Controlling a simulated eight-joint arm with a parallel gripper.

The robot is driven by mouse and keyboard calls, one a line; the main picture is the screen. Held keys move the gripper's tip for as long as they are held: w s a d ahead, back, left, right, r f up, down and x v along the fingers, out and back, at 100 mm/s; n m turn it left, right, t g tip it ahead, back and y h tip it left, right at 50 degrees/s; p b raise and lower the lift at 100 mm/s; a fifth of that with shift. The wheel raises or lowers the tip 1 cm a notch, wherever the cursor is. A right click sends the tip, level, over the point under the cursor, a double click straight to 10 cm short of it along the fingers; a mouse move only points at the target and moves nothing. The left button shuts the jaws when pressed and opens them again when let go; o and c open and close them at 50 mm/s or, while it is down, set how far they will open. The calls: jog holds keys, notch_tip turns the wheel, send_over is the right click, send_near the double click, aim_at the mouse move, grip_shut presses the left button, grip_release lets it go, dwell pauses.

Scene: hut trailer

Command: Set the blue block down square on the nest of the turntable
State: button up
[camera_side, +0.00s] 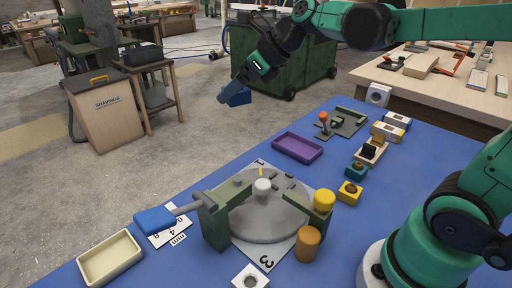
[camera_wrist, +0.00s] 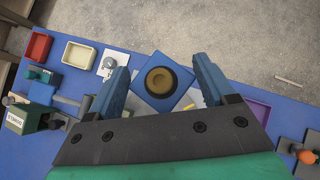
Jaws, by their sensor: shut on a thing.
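My gripper (camera_side: 234,90) is raised at the back, past the blue table's far left edge in the side view, and is shut on the blue block (camera_side: 240,99). In the wrist view the blue block (camera_wrist: 151,99) shows between the two blue fingers (camera_wrist: 160,85), turned like a diamond, with a round tan and dark feature on its face. The turntable (camera_side: 268,224) is a grey disc on the table with a pale central knob (camera_side: 262,187). The block is well apart from it. I cannot clearly make out the nest.
Green brackets with a blue-handled lever (camera_side: 155,220) flank the turntable. An orange cylinder (camera_side: 307,243) and a yellow-topped post (camera_side: 324,200) stand at its right. A cream tray (camera_side: 110,258) and a purple tray (camera_side: 297,148) lie nearby. Several small blocks sit farther right.

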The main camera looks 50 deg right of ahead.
jog(key=shift+m+t+h, duration=0.3)
jog(key=shift+m+h, duration=0.2)
jog(key=shift+m, duration=0.2)
jog(key=r, duration=0.2)
jog(key=w+r, duration=0.1)
jog(key=r, duration=0.1)
jog(key=shift+r, duration=0.4)
jog(key=shift+d+r, duration=0.2)
jog(key=shift+r, duration=0.05)
jog(key=d+f+n+y, duration=0.1)
jog(key=d+f, duration=0.1)
jog(key=d, duration=0.2)
jog(key=w+d+f+n+g+y, duration=0.1)
jog(key=d+f+n, duration=0.1)
jog(key=d, duration=0.1)
jog(key=w+d+f+n+y, duration=0.1)
jog(key=d+f, duration=0.1)
jog(key=d, duration=0.2)
jog(key=shift+w+d+g, duration=0.25)
jog(key=shift+d+g, duration=0.05)
jog(key=shift+g, duration=0.1)
jog(key=shift+s+d+f+n, duration=0.1)
jog(key=shift+d+f+n, duration=0.1)
jog(key=shift+d+n, duration=0.25)
notch_tip(320, 180, down, 20)
jog(key=shift+r, duration=0.2)
jog(key=shift+f, duration=0.1)
jog(key=o, duration=1.2)
jog(key=shift+o, duration=0.2)
